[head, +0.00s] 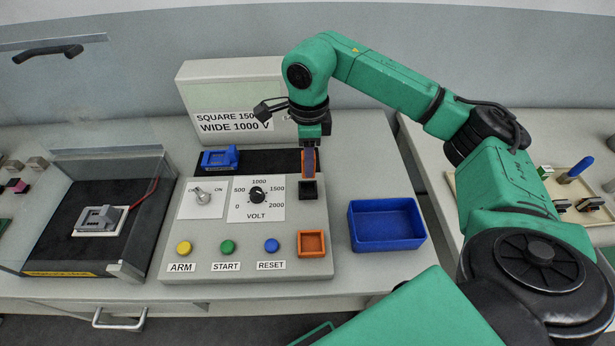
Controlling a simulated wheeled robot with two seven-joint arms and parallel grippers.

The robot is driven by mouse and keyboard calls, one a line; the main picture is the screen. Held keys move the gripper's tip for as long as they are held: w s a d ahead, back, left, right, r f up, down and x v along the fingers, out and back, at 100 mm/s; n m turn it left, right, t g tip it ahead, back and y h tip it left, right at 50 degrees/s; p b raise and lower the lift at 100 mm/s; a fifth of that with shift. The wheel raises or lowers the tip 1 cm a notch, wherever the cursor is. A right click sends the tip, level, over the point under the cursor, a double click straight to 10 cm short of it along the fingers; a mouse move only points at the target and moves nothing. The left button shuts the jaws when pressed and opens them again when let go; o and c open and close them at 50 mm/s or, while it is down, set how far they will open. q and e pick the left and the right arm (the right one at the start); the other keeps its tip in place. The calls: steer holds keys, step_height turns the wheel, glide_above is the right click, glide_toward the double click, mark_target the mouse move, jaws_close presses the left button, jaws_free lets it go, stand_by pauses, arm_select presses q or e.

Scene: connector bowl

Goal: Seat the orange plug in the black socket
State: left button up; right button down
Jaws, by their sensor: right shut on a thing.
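My right gripper (310,148) points down over the back right of the grey control panel. It is shut on the orange plug (309,163), which shows as a narrow upright orange piece below the jaws. The black socket (307,190) is a small dark block on the panel, directly below the plug in the picture. The plug's lower end is close to the socket's top; I cannot tell whether they touch or a gap is left. My left gripper is not in view.
The panel (235,265) carries a switch, a volt dial (257,195), several coloured buttons and an orange square frame (312,243). A blue device (220,159) sits on the black strip behind. An empty blue bowl (387,225) stands right. A clear-walled black station (60,245) stands left.

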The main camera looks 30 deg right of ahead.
step_height(320, 180, down, 6)
steer(key=shift+f+p, duration=0.1)
steer(key=shift+p, duration=0.5)
steer(key=shift+f, duration=0.5)
steer(key=c, duration=0.5)
jaws_free()
steer(key=shift+r, duration=0.1)
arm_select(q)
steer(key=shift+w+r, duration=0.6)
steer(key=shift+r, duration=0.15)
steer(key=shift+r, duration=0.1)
arm_select(e)
steer(key=shift+r, duration=0.1)
